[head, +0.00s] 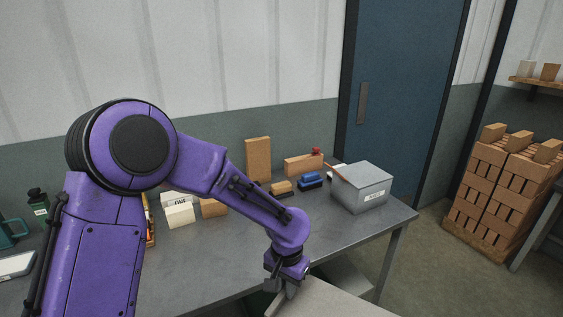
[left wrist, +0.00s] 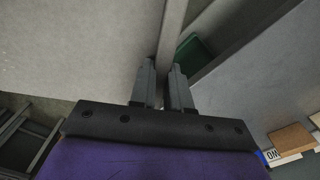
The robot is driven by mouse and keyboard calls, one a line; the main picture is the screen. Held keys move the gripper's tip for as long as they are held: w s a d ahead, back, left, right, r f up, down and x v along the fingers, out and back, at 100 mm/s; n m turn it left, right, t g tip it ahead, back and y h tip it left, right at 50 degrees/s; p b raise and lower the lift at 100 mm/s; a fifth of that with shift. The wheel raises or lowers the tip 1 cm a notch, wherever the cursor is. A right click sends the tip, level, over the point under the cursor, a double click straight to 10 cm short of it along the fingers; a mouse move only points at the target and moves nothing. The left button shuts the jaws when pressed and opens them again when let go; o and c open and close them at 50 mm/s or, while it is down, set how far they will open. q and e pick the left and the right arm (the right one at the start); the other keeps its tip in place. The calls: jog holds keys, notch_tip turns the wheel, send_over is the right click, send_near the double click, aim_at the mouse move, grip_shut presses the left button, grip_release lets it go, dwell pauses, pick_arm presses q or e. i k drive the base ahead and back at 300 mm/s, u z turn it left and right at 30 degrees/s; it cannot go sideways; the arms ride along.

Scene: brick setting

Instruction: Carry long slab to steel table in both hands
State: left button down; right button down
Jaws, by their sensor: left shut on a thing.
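The long slab (head: 335,303) is pale grey-beige and shows at the bottom edge of the head view, in front of the steel table (head: 215,262). My left gripper (head: 280,292) is shut on the slab's edge. In the left wrist view the slab (left wrist: 80,45) fills the upper left, and its edge runs between the two fingers (left wrist: 163,88). The table has a grey top, and the slab is not seen resting on it. My right gripper is out of view.
On the table stand a grey metal box (head: 362,188), a tall tan brick (head: 258,160), a blue brush-like thing (head: 310,181) and white-labelled blocks (head: 179,212). The table's front middle is bare. A brick stack (head: 500,190) stands at right, beside a dark blue door (head: 405,90).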

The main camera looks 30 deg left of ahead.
aim_at(210, 258)
jog(key=u, duration=0.6)
jog(key=i, duration=0.55)
jog(key=u, duration=1.05)
jog(key=i, duration=0.45)
jog(key=u, duration=0.3)
